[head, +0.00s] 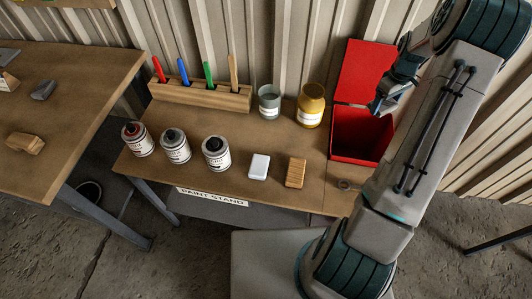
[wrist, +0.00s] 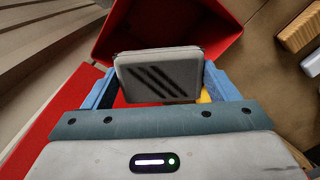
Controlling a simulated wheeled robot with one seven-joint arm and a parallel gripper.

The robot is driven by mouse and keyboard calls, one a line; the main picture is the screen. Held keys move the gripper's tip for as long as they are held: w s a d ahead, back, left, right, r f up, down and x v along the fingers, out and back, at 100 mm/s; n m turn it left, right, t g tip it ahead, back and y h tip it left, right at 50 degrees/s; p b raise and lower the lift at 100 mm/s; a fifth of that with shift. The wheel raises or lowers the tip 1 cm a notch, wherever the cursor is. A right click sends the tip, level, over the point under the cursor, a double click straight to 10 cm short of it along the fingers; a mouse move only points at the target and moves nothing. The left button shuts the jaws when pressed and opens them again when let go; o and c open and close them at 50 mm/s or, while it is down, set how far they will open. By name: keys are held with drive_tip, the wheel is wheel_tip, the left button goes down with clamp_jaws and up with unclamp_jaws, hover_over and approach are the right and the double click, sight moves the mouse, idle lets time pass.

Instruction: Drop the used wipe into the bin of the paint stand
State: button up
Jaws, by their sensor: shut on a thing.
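The used wipe (wrist: 160,76) is a grey, flat pad with dark diagonal streaks, held between the blue fingers of my gripper in the wrist view. My gripper (head: 382,101) is shut on it, above the red bin at the right end of the paint stand in the head view. The bin (head: 360,150) is an open box with its red lid (head: 364,70) raised against the wall. The bin's red interior also shows beyond the wipe in the wrist view (wrist: 190,28). The wipe is apart from the bin floor. In the head view my arm partly hides the bin's right side.
On the paint stand (head: 262,135) are a yellow jar (head: 311,105) and grey cup (head: 269,101) left of the bin, several paint cans, a white block (head: 259,166), a wooden block (head: 296,172) and a marker rack (head: 200,94). Another table (head: 75,90) stands left.

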drive_tip(key=shift+f+b, duration=1.35)
drive_tip(key=shift+f, duration=1.25)
drive_tip(key=o, duration=0.9)
drive_tip(key=shift+r, duration=0.1)
wheel_tip(320, 180, up, 14)
drive_tip(key=shift+f+b, duration=0.2)
drive_tip(key=shift+b, duration=0.5)
